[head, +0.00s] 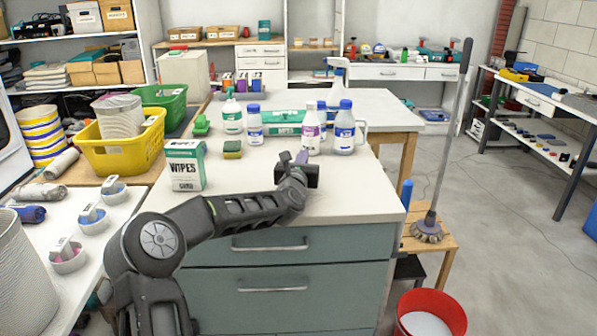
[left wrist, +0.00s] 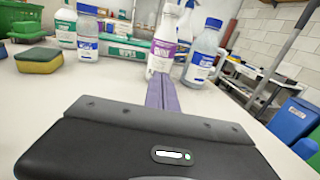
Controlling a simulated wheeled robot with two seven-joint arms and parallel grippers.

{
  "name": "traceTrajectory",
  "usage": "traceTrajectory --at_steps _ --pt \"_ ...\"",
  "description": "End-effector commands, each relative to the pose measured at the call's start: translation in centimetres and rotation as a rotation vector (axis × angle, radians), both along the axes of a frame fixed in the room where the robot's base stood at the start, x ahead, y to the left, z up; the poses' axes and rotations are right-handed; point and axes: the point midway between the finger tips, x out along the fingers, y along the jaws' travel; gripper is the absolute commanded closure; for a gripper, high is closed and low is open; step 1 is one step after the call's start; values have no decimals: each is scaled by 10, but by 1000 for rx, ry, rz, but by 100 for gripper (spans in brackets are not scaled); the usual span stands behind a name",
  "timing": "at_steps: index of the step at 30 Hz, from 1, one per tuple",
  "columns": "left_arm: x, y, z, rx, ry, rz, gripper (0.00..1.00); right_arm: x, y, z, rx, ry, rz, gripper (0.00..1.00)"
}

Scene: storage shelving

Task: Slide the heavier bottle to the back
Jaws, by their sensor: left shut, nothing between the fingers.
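Several white bottles stand upright on the counter (head: 350,205). A purple-labelled bottle (head: 310,136) stands right of centre, with a blue-capped bottle (head: 344,130) just to its right. A smaller blue-capped bottle (head: 254,127) and a green-labelled bottle (head: 232,116) stand to the left. Which bottle is heavier cannot be seen. My left gripper (head: 302,157) is shut and empty, low over the counter in front of the purple-labelled bottle. In the left wrist view its fingers (left wrist: 162,92) point at the base of that bottle (left wrist: 164,40); contact cannot be told. My right gripper is out of view.
A green-and-white wipes pack (head: 283,123) lies behind the bottles. A wipes box (head: 186,165) and a sponge (head: 232,149) stand on the left. A spray bottle (head: 338,84) is at the back. The counter front right is bare.

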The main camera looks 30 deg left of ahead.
Motion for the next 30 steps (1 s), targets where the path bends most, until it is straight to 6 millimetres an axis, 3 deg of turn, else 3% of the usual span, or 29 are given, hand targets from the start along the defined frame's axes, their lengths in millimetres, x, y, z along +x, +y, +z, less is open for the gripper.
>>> traceTrajectory --at_steps 4,10,30 --pt "-27 -11 0 3 0 2 100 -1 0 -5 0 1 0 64" --pt "-48 -21 1 2 0 0 100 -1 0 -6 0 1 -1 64" --pt "-51 -23 2 -1 -1 0 100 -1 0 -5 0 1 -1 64"
